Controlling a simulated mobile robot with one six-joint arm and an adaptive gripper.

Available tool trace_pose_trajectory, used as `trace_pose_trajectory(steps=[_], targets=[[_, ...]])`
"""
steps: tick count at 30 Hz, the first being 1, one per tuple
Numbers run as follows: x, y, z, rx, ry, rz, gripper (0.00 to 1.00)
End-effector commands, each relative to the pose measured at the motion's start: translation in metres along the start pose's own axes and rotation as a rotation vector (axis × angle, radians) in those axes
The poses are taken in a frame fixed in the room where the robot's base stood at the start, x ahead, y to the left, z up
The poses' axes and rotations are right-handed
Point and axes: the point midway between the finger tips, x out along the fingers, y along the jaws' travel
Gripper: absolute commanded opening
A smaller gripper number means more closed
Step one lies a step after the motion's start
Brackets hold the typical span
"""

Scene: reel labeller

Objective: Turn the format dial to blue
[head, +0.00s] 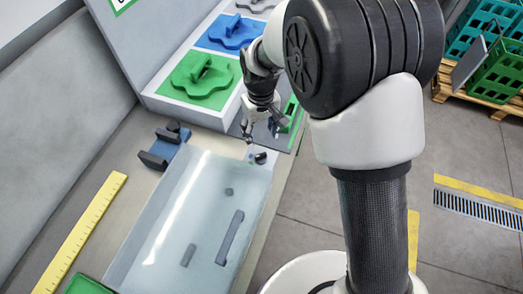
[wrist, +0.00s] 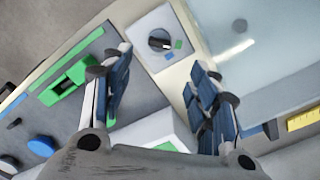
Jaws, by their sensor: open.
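The format dial (wrist: 159,41) is a black round knob on a pale square plate (wrist: 143,27), at the top middle of the wrist view. A small blue mark and a small green mark lie beside it on the plate. A light strip crosses the knob; I cannot tell surely which mark it faces.
A clear cover (head: 190,225) lies over the bench beside the dial. A blue clamp-like part (head: 168,147) stands left of it. Green (head: 200,78) and blue (head: 230,32) shaped plates lie behind. A green slider (wrist: 75,78) sits on the grey panel. A yellow ruler (head: 82,230) lies left.

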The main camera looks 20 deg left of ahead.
Motion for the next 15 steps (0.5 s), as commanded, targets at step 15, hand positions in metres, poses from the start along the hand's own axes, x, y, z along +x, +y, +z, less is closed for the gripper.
trace_pose_trajectory(steps=[15], targets=[[0.103, 0.000, 0.000, 0.001, -0.001, 0.000, 0.55]])
